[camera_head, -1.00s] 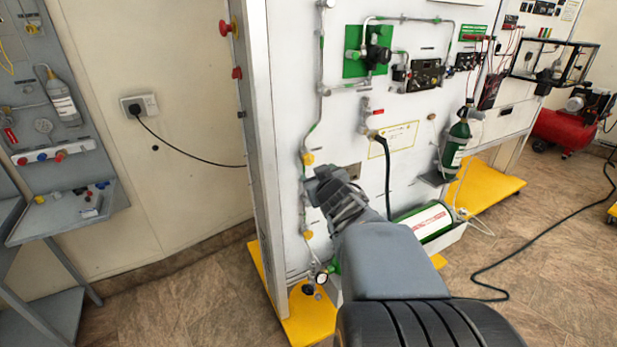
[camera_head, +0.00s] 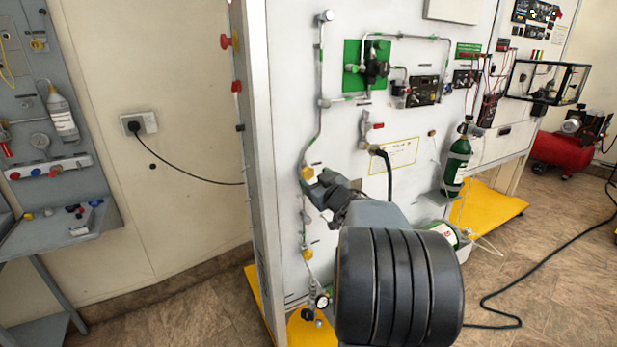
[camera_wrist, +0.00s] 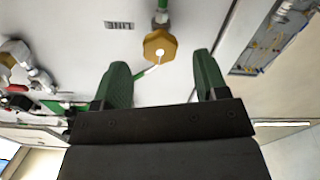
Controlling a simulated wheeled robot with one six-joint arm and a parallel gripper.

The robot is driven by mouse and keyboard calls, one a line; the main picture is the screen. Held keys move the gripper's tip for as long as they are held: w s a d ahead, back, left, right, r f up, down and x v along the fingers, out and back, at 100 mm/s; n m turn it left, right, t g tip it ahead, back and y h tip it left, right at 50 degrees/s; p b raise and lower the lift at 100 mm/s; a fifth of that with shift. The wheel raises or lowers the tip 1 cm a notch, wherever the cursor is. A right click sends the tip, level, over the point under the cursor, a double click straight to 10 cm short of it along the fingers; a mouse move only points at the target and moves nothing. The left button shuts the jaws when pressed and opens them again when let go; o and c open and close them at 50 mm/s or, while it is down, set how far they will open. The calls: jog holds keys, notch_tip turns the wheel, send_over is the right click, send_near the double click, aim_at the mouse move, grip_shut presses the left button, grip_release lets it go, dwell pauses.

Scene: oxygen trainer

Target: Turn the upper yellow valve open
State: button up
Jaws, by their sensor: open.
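The upper yellow valve (camera_head: 308,173) is on the thin pipe running down the left part of the white panel. My gripper (camera_head: 314,186) is close to it, partly covering the pipe just below. In the wrist view the yellow knob (camera_wrist: 160,46) is eight-sided with a pale centre. It sits ahead of and between the two green fingertips of my gripper (camera_wrist: 160,62). The fingers are apart with nothing between them, and neither appears to touch the knob. A lower yellow valve (camera_head: 308,253) is further down the same pipe.
The panel's left post (camera_head: 259,170) stands close to the left of the pipe. A gauge (camera_head: 322,301) is at the pipe's bottom. A hose fitting (camera_head: 375,150) and a green cylinder (camera_head: 457,165) are to the right. Red knobs (camera_head: 226,41) stick out from the panel's side.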

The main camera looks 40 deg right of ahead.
aim_at(309, 175)
jog(key=shift+w+d, duration=0.15)
jog(key=shift+w, duration=0.9)
jog(key=shift+w+d, duration=0.15)
jog(key=shift+w, duration=0.9)
jog(key=c, duration=0.9)
